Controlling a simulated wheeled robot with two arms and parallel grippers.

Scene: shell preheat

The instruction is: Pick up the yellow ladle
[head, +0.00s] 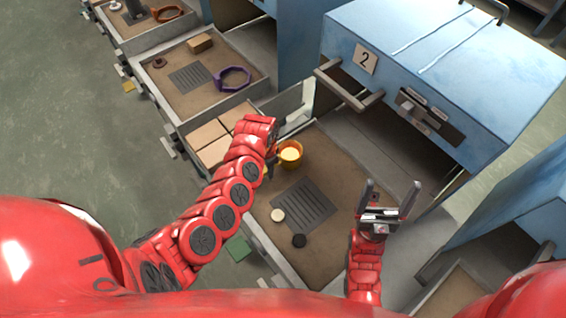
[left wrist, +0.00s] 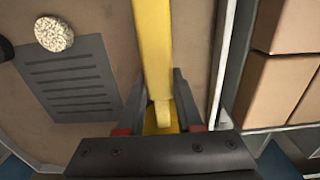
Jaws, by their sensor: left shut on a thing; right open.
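The yellow ladle (left wrist: 153,45) shows in the left wrist view as a long yellow bar between the fingers of my left gripper (left wrist: 161,92), which is shut on it. In the head view an orange-yellow cup-shaped part (head: 290,154) with a pale yellow inside sits beside my left gripper (head: 273,160); it appears to be the ladle's bowl. My left arm hides the handle there. I cannot tell whether the ladle touches the tray. My right gripper (head: 393,200) is open and empty, above the right side of the same tray.
The open tray (head: 345,165) holds a dark slotted grate (head: 303,206), a pale disc (head: 278,215) and a dark disc (head: 299,241). Cardboard boxes (head: 207,134) stand left of it. Blue cabinet 2 (head: 440,60) is behind. Another tray holds a purple ring-shaped object (head: 233,78).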

